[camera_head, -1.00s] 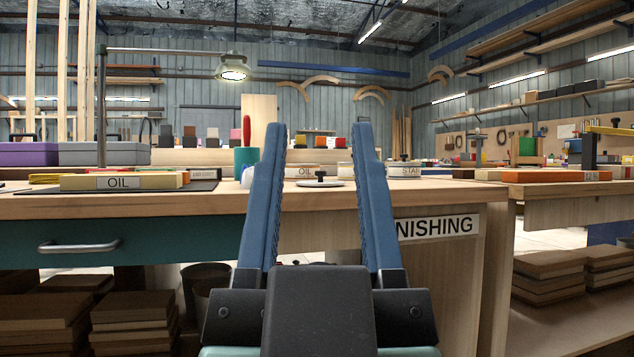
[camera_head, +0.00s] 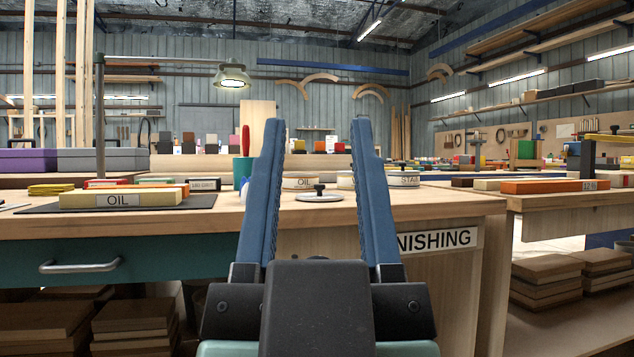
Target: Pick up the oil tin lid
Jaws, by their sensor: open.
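The oil tin lid (camera_head: 319,196) is a flat, pale disc with a black knob. It lies on the finishing bench top, in front of the round tin labelled OIL (camera_head: 298,183). My gripper (camera_head: 318,125) is open and empty, its two blue fingers pointing forward. In the picture the lid shows in the gap between the fingers, farther away than they are. The left finger hides part of the bench beside the OIL tin.
A STAIN tin (camera_head: 403,180) stands right of the lid, partly behind the right finger. A green cup (camera_head: 243,172) stands left. The bench (camera_head: 200,218) has a drawer handle (camera_head: 80,267) in front.

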